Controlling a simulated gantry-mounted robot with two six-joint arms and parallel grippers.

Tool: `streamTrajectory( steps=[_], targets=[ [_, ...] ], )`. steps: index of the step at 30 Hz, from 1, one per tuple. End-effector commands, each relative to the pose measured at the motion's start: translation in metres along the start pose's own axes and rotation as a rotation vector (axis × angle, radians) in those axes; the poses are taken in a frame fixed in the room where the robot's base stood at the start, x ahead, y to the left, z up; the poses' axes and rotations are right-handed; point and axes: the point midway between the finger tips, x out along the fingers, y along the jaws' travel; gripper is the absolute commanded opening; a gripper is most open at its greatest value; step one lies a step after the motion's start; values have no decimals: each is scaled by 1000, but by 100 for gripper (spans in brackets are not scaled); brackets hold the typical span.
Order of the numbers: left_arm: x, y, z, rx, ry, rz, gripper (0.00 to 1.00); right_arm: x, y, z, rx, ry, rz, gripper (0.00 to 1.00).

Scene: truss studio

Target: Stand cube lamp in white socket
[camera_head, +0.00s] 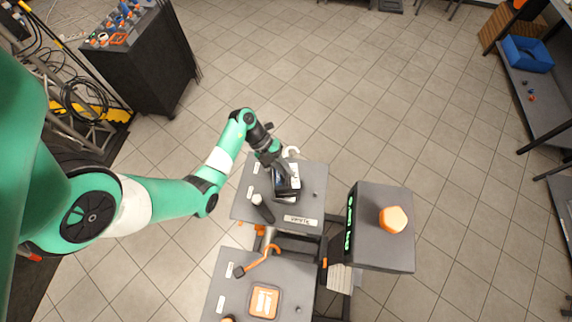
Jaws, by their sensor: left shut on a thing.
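My left gripper (278,167) reaches in from the upper left over the upper grey table (313,178). It is shut on a small dark, boxy thing (286,184), which looks like the cube lamp; the fingers hide part of it. A white piece (296,185) shows at its right edge, and I cannot tell whether it is the white socket or part of the lamp. I cannot tell whether the held thing touches the table. A printed label (300,221) lies at the table's front edge. My right gripper is not in view.
A dark, white-tipped object (262,207) lies left of the held thing. The table's right side is fairly clear.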

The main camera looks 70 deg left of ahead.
Motion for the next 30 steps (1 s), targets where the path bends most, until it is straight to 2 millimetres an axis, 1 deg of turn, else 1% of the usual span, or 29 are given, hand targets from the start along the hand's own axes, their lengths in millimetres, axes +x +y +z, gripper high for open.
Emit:
streamTrajectory(
  steps=[17, 30],
  targets=[
    [-1, -2, 0, 2, 0, -1, 0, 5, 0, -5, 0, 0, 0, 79],
    [-1, -1, 0, 2, 0, -2, 0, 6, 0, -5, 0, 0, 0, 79]
  ],
)
